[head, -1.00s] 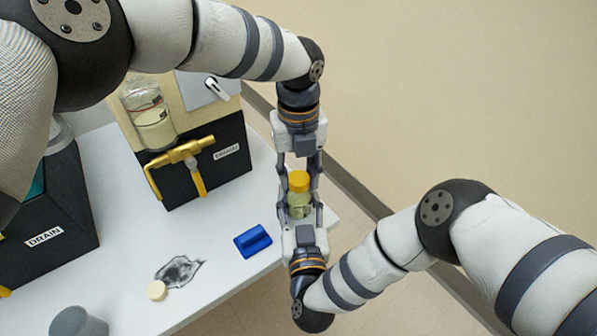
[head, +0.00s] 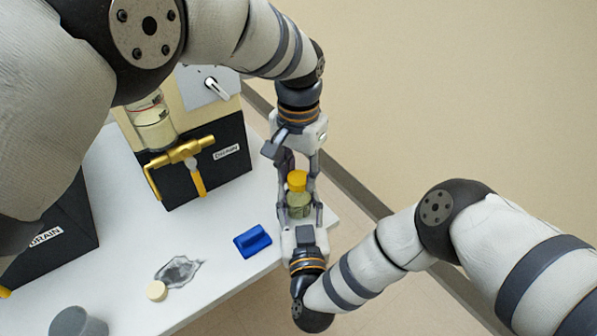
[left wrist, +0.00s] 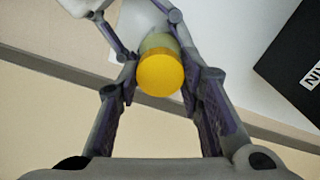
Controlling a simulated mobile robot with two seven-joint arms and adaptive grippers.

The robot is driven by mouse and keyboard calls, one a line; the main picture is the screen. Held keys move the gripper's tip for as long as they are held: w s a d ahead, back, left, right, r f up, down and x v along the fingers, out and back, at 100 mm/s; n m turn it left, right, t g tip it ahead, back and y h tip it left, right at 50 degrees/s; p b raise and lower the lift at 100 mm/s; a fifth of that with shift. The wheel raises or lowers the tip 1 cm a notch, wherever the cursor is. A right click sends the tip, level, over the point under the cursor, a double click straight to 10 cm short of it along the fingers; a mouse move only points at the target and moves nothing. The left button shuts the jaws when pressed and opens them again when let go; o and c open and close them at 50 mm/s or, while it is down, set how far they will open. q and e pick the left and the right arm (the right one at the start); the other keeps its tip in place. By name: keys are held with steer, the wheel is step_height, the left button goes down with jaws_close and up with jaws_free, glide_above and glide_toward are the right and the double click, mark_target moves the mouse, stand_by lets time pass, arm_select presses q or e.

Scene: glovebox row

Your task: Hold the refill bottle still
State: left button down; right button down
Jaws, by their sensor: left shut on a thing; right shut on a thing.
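The refill bottle (head: 299,204) is a small bottle with pale greenish contents and a yellow cap (head: 298,181). It is upright at the table's right edge. My right gripper (head: 300,213), from below in the head view, is shut on the bottle's body. My left gripper (head: 297,172), from above in the picture, is shut on the yellow cap. In the left wrist view the cap (left wrist: 160,74) sits between my left fingers, and the bottle's body (left wrist: 158,42) shows behind it. The fingers partly hide the bottle.
A blue block (head: 252,241) lies on the white table (head: 225,275) near the bottle. A black box with a brass tap (head: 180,153) and a glass jar (head: 153,122) stands behind.

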mark_target(299, 179)
arm_select(q)
steer(key=c, duration=1.1)
jaws_free()
step_height(299, 179, up, 4)
steer(key=shift+r, duration=0.2)
steer(key=m, duration=0.3)
steer(key=r+m, duration=0.1)
steer(key=m, duration=0.1)
steer(key=shift+s, duration=0.25)
steer(key=shift+c, duration=0.4)
steer(key=m, duration=0.2)
steer(key=r+m, duration=0.1)
steer(key=m, duration=0.2)
steer(key=shift+w+r+m, duration=0.1)
steer(key=shift+r+m, duration=0.2)
steer(key=shift+r, duration=0.05)
steer(key=shift+w+r+m, duration=0.1)
steer(key=shift+r+m, duration=0.2)
steer(key=shift+m, duration=1)
step_height(299, 179, down, 8)
steer(key=shift+r, duration=0.1)
